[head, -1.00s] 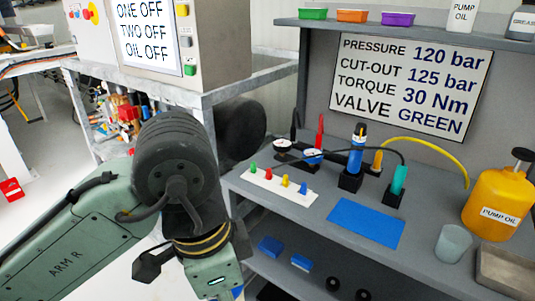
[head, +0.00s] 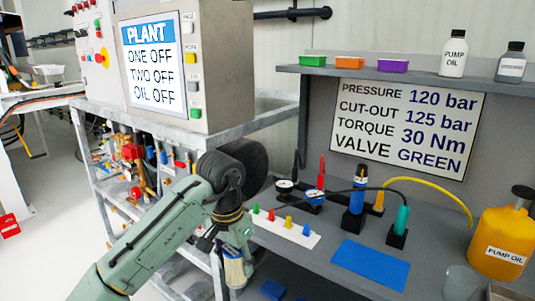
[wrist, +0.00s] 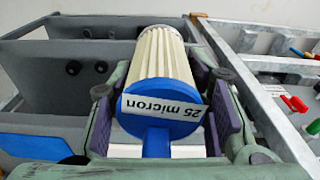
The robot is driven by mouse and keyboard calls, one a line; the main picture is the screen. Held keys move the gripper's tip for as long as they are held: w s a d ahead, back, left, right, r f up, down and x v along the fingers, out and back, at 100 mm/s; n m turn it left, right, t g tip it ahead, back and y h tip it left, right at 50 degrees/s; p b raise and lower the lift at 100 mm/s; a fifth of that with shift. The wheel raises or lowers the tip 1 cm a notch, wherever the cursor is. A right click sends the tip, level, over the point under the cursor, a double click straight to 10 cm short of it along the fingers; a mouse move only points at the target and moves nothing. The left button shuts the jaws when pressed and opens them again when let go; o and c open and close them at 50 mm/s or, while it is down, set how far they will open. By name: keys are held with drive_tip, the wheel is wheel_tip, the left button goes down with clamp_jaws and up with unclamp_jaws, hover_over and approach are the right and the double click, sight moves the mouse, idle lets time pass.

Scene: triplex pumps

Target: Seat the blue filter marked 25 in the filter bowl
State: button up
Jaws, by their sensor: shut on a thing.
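My gripper (wrist: 166,84) is shut on the blue filter marked 25 (wrist: 165,65). The filter has a cream pleated body, a blue end cap with a "25 micron" label, and a blue stem toward the wrist camera. In the head view my gripper (head: 240,255) hangs in front of the grey bench's left end, and the filter (head: 234,272) shows as a small pale cylinder at the jaws. The filter is clear of any surface I can see. I cannot pick out the filter bowl in either view.
A metal frame stand (head: 203,252) with red, brass and blue fittings (head: 130,165) is left of my gripper. The bench holds a white strip (head: 285,226) of coloured pegs, a blue mat (head: 370,264) and a yellow oil can (head: 500,240).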

drive_tip(key=w+d+f+n, duration=0.1)
drive_tip(key=w+f+n, duration=0.2)
drive_tip(key=f, duration=0.8)
drive_tip(key=w+d+f+n, duration=0.1)
drive_tip(key=w+f+n, duration=0.15)
drive_tip(key=f, duration=0.85)
drive_tip(key=s+d+f, duration=0.1)
drive_tip(key=s+f, duration=0.2)
drive_tip(key=f, duration=0.4)
drive_tip(key=s+d+f+n, duration=0.1)
drive_tip(key=s+d+f, duration=0.1)
drive_tip(key=f, duration=0.5)
drive_tip(key=s+d+f, duration=0.2)
drive_tip(key=s+f, duration=0.2)
drive_tip(key=f, duration=0.3)
drive_tip(key=shift+s+y, duration=0.35)
drive_tip(key=shift+y, duration=0.05)
drive_tip(key=shift+a+f, duration=0.1)
drive_tip(key=shift+f, duration=0.05)
